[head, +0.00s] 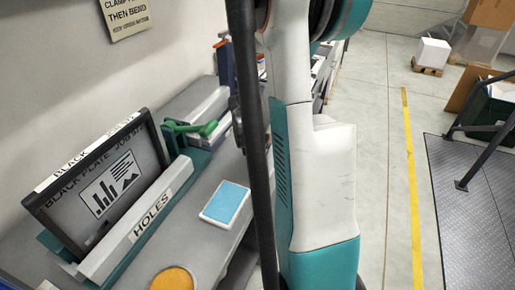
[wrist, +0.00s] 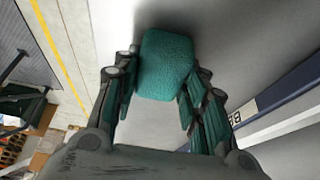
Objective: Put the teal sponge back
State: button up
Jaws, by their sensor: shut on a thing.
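The teal sponge (wrist: 166,62) shows in the wrist view as a rough, rounded block between the fingers of my gripper (wrist: 158,92). The fingers are shut on its sides, and its far end sticks out beyond their tips. A grey surface lies behind it; I cannot tell how far above that surface it is. In the head view my own arm fills the middle, and neither the gripper nor the sponge shows there.
The grey bench (head: 205,183) holds a framed black plate (head: 105,180), a strip marked HOLES (head: 150,215), a green lever (head: 195,129), a blue pad in a pale tray (head: 227,203) and an orange round item (head: 173,279). Floor right of my arm is open up to a railed metal platform (head: 485,190).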

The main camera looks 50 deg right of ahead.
jog(key=o, duration=0.9)
jog(key=shift+o, duration=0.2)
jog(key=p+v, duration=0.4)
jog(key=v, duration=0.8)
